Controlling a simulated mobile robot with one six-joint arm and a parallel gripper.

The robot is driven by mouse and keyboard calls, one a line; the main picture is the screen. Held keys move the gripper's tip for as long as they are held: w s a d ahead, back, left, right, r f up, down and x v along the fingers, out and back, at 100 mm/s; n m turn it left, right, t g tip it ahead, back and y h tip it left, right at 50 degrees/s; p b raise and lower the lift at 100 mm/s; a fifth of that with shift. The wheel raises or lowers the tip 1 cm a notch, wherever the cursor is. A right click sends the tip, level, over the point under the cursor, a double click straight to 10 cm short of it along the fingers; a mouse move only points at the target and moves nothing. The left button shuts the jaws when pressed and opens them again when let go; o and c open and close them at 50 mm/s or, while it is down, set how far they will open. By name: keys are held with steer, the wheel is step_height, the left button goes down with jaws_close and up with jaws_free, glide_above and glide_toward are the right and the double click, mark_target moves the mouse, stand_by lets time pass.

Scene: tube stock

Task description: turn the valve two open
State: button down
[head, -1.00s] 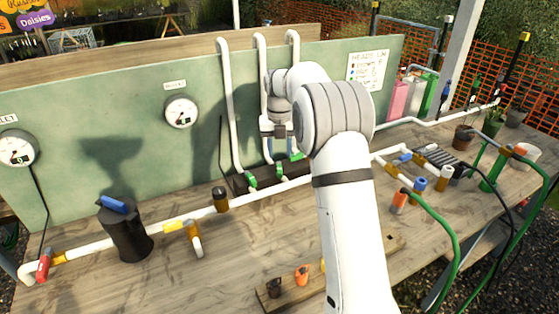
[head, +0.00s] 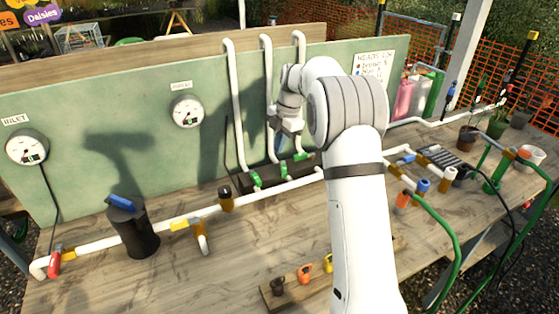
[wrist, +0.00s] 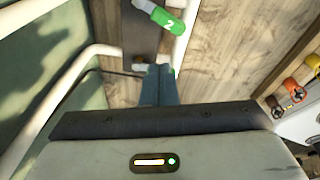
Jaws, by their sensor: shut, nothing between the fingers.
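Valve two's green handle (wrist: 170,24), marked with a white 2, shows at the top of the wrist view on a dark manifold block (wrist: 138,38). In the head view, small green valve handles sit on the dark manifold (head: 245,184) at the foot of the white riser pipes; their numbers are unreadable there. My gripper (wrist: 160,72) is shut and empty, its blue-grey fingers together. In the wrist view the fingertips lie below the numbered handle, apart from it. In the head view my gripper (head: 277,148) points down in front of the risers, above the manifold.
White riser pipes (head: 235,110) run up the green backboard (head: 130,90). A white pipe with a black blue-topped fitting (head: 133,230) crosses the bench to the left. A wooden rack (head: 272,291) with coloured fittings is at the front. Bare bench lies between.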

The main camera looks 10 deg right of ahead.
mark_target(284, 168)
steer(key=a+f+m+p, duration=0.1)
steer(key=f+m, duration=0.1)
steer(key=a+f+m+y+p, duration=0.1)
steer(key=f+m, duration=0.2)
steer(key=a+f+m+p, duration=0.1)
steer(key=f+m, duration=0.1)
steer(key=shift+w+a+f, duration=0.3)
steer(key=shift+w+a, duration=0.1)
steer(key=shift+d+f+p, duration=0.2)
steer(key=shift+d+p, duration=0.1)
steer(key=shift+p, duration=0.25)
steer(key=shift+s+d+f+p, duration=0.1)
steer(key=shift+d+p, duration=0.15)
steer(key=shift+d, duration=0.55)
steer(key=shift+s+d+f+p, duration=0.1)
steer(key=shift+d+p, duration=0.15)
steer(key=shift+d, duration=0.55)
steer(key=shift+b, duration=0.3)
